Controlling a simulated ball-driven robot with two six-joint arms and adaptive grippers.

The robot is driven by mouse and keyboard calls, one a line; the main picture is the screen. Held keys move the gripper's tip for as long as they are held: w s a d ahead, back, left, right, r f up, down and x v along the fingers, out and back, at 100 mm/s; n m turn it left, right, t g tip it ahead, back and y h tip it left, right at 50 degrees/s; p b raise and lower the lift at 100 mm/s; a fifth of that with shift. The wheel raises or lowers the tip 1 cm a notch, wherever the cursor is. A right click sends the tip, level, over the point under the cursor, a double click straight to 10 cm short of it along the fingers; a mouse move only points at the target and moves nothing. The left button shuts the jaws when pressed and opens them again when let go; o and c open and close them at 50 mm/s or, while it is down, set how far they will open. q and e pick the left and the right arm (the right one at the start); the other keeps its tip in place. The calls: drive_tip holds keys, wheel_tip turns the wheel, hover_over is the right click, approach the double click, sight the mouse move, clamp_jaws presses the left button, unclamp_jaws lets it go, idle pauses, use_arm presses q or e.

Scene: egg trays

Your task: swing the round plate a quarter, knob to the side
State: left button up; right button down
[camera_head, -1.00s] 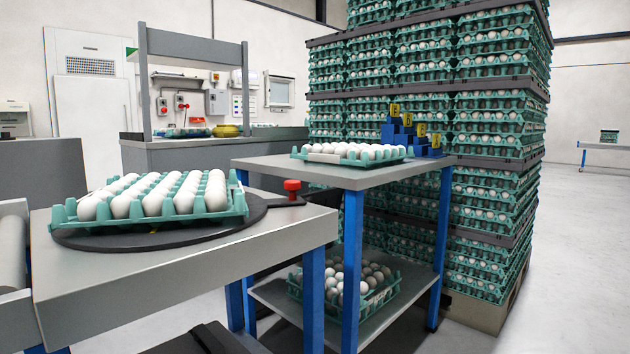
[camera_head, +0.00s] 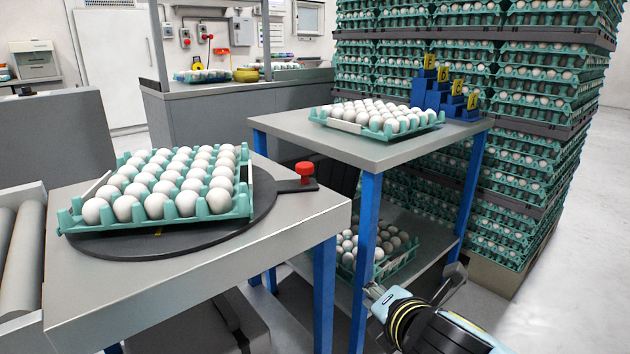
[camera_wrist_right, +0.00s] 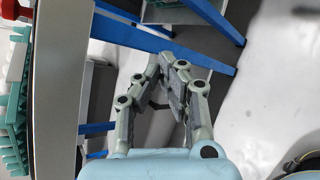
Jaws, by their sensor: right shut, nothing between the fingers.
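The round dark plate (camera_head: 265,205) lies flat on the grey table (camera_head: 300,215) at the left. Its short arm points right, with the red knob (camera_head: 305,169) standing near the table's right edge. A teal tray (camera_head: 150,222) full of white eggs sits on the plate and hides much of it. The red knob also shows in the right wrist view (camera_wrist_right: 14,12), at the top left corner. My right gripper (camera_head: 372,291) is low, right of the table and apart from the knob. In the right wrist view its fingers (camera_wrist_right: 174,68) are together and empty. My left gripper is out of view.
Tall egg stacks (camera_head: 510,120) rise behind. Rollers (camera_head: 22,265) adjoin at left.

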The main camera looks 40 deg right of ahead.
drive_tip(key=w+a+r+n+t+p, duration=0.1)
drive_tip(key=w+r+n+t+p, duration=0.2)
drive_tip(key=r+n, duration=0.4)
drive_tip(key=w+a+r+n+t+p, duration=0.1)
drive_tip(key=w+r+n+t+p, duration=0.15)
drive_tip(key=r+n, duration=0.45)
drive_tip(key=b, duration=0.2)
approach(308, 169)
drive_tip(key=shift+m+y, duration=0.3)
drive_tip(key=shift+m, duration=0.1)
drive_tip(key=x, duration=0.7)
drive_tip(key=shift+w+d, duration=0.1)
drive_tip(key=shift+d, duration=0.15)
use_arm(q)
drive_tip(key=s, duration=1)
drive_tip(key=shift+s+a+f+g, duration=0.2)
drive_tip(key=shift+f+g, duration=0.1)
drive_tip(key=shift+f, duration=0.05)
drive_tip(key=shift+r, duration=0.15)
use_arm(e)
drive_tip(key=shift+w+r, duration=0.1)
